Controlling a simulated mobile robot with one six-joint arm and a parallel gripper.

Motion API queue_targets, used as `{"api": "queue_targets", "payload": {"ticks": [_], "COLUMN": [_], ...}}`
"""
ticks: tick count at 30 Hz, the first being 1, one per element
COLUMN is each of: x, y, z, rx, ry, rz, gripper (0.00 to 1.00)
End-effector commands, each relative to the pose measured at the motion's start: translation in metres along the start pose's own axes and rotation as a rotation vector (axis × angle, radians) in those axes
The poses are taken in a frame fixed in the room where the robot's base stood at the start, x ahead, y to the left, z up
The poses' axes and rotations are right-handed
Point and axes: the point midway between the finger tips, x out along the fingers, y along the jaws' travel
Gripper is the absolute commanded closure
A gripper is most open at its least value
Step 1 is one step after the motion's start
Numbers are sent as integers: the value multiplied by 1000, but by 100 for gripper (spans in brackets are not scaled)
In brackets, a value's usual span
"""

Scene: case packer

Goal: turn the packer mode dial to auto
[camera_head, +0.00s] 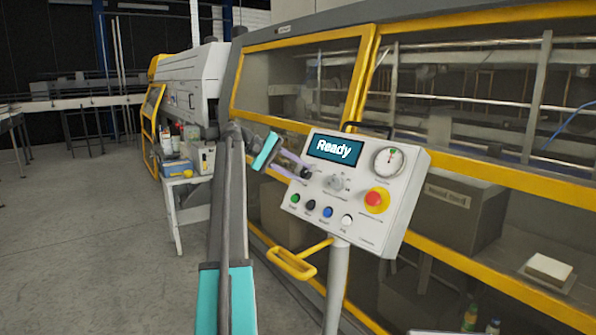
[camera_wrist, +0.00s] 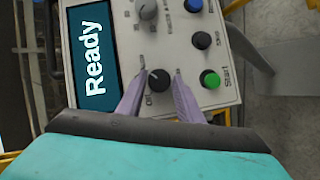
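The packer's control panel (camera_head: 362,225) is a tilted white box with a screen (camera_head: 335,149) reading "Ready". My gripper (camera_head: 302,172) is at its left side, below the screen. In the wrist view, its two purple fingers (camera_wrist: 159,76) are open on either side of a small black knob (camera_wrist: 159,80), with gaps showing; the knob's label seems to read "Off". A larger grey dial (camera_head: 335,183) sits right of the gripper; it also shows at the top of the wrist view (camera_wrist: 147,9). Small lettering is unreadable, so I cannot tell which is the mode dial or its setting.
A red emergency stop (camera_head: 376,199) and a round gauge (camera_head: 388,161) are at the panel's right. Green (camera_head: 294,198), black, blue and white buttons line its lower edge. A yellow handle (camera_head: 292,264) projects below. The yellow-framed machine stands close behind. Open floor lies left.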

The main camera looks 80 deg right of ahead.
Motion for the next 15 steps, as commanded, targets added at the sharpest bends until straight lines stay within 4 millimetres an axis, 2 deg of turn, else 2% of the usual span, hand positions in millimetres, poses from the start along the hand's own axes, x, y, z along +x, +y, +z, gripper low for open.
{"api": "queue_targets", "payload": {"ticks": [1,3,15], "x": [0,0,-3], "y": [0,0,0], "z": [0,0,0], "rx": [0,-1,-2], "ry": [0,0,0], "rz": [0,0,0], "gripper": [58,51,51]}}
